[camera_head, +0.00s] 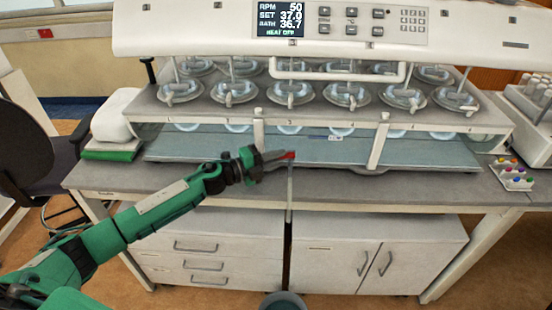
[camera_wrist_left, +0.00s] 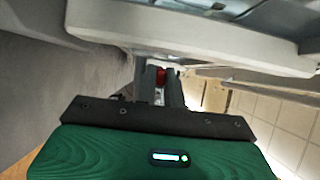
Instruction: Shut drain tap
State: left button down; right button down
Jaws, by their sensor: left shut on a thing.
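The drain tap has a small red handle (camera_head: 289,155) at the front edge of the dissolution bath, above a thin grey drain pipe (camera_head: 290,190). My left gripper (camera_head: 283,157) reaches in from the left and is shut on the red handle. In the left wrist view the red handle (camera_wrist_left: 161,76) shows between the two fingers of my left gripper (camera_wrist_left: 160,82). The fingers hide part of the tap, so I cannot tell its exact turn. My right gripper is not in view.
The bath machine's water tank (camera_head: 420,152) stands on a grey bench (camera_head: 400,188). A bucket (camera_head: 283,300) is on the floor below the pipe. A tray of coloured caps (camera_head: 512,174) lies at the right. A chair (camera_head: 30,140) stands at the left.

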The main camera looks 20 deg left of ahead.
pick_arm(q)
jog(key=c, duration=1.8)
grip_release()
